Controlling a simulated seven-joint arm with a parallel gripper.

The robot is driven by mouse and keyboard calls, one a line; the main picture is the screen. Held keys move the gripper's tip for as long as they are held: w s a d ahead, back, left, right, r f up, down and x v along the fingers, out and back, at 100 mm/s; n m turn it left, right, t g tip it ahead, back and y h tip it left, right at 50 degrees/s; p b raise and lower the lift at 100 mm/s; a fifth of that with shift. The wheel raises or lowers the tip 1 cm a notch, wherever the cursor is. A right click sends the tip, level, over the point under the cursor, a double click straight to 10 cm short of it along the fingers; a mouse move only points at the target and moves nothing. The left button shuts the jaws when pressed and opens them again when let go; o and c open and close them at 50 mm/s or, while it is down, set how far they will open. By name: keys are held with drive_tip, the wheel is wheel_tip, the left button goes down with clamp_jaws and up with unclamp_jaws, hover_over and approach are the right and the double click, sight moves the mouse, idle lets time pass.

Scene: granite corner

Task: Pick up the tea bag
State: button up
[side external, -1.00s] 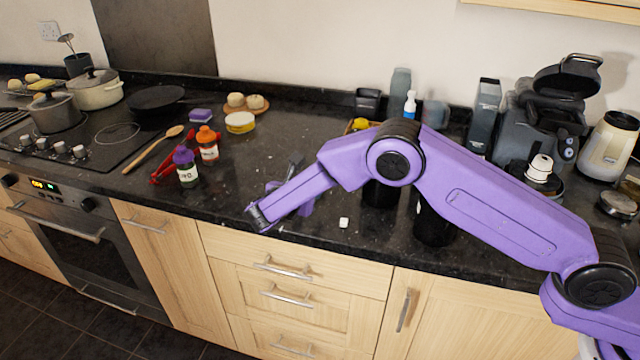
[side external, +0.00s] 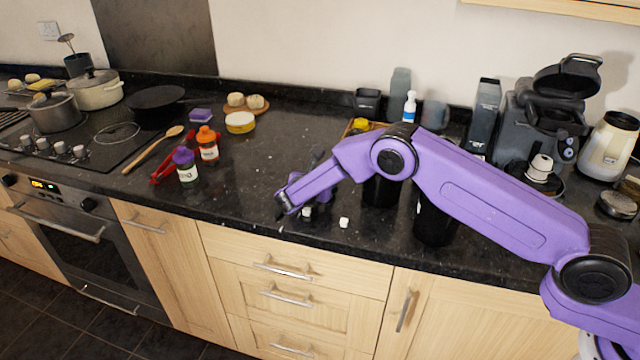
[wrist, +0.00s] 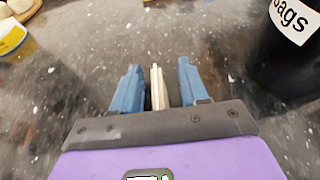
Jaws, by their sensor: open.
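My gripper (wrist: 157,85) is open, and its two blue fingers point down at the dark worktop. A narrow cream-coloured piece (wrist: 157,90), which looks like the tea bag, stands between the fingers in the wrist view, with a gap on each side. In the side view my gripper (side external: 308,211) is low over the worktop near its front edge. My arm partly hides the spot there, so contact with the worktop cannot be told. A small white cube (side external: 344,222) lies to the right of the gripper.
A black canister labelled "bags" (wrist: 292,55) stands right of the gripper in the wrist view. Dark canisters (side external: 434,222) stand under my arm. A purple-capped jar (side external: 187,166) and an orange-capped jar (side external: 208,146) stand left. The worktop (side external: 250,185) between is clear.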

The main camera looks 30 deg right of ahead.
clamp_jaws()
drive_tip(key=shift+r, duration=0.1)
